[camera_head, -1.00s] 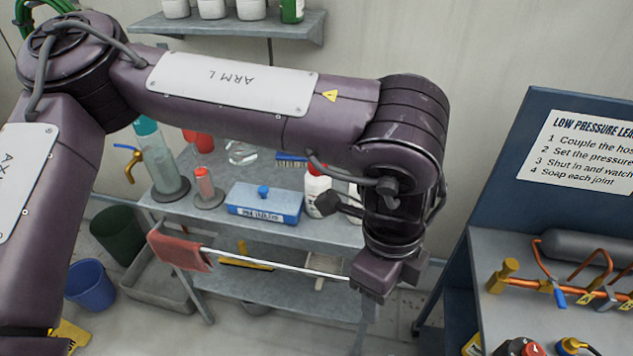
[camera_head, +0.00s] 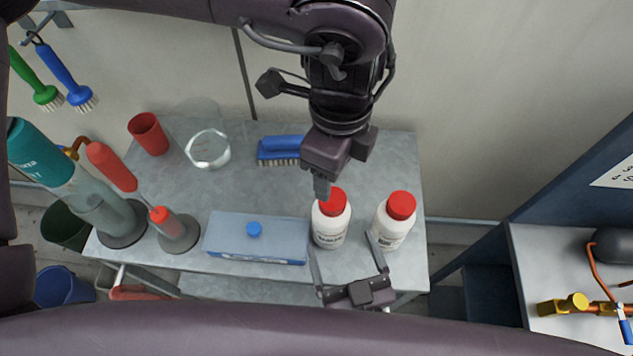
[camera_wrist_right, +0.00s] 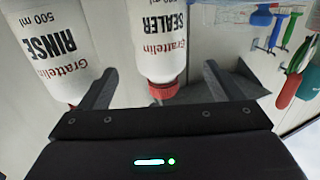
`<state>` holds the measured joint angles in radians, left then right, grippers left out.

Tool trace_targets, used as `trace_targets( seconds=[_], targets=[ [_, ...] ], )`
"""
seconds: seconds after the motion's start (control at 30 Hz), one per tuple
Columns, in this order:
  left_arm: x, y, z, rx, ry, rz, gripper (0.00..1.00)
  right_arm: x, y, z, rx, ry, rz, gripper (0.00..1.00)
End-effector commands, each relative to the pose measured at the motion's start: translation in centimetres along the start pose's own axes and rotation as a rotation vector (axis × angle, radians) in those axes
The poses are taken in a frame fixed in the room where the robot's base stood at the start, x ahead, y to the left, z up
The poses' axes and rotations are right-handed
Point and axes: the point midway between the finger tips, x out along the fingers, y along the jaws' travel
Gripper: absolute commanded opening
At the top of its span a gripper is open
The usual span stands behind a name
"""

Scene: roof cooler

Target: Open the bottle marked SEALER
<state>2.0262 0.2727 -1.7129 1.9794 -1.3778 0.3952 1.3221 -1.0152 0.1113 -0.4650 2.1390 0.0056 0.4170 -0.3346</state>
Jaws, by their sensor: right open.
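The SEALER bottle (camera_head: 331,231) is white with a red cap and stands upright on the grey table. Its label reads upside down in the right wrist view (camera_wrist_right: 160,42); the cap is on. A similar bottle, RINSE (camera_head: 388,230), stands to its right; it also shows in the right wrist view (camera_wrist_right: 52,45). My right gripper (camera_head: 342,243) is open and empty in front of the bottles, its fingers spread to either side of SEALER without visible contact. My left gripper (camera_head: 322,190) points down from above at the left edge of the SEALER cap; its jaw gap and any contact are hidden.
A blue brush (camera_head: 281,146), a glass beaker (camera_head: 208,150), a red cup (camera_head: 149,134) and tall cylinders stand further left. The table's (camera_head: 412,262) right edge is close to RINSE. A bench with copper pipework is at the right.

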Motion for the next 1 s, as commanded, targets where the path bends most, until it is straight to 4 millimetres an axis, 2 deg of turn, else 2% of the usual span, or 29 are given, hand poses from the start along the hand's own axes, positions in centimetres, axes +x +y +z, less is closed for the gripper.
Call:
trace_targets(
  seconds=[0.17,0.4,0.6,1.0],
  targets=[
    [0.0,0.0,-0.1,0.002,0.0,0.0,0.6,1.0,0.0,0.0,0.0,0.001,0.001,0.87],
    [0.0,0.0,0.0,0.001,0.0,0.0,0.6,4.7,0.1,-0.1,-0.001,0.003,0.003,0.87],
    [0.0,0.0,0.0,0.001,0.0,0.0,0.6,7.0,0.1,0.0,-0.001,0.001,0.001,0.87],
    [0.0,0.0,0.0,0.001,0.0,0.0,0.6,7.8,0.0,0.1,-0.001,-0.002,0.0,0.87]
  ],
)
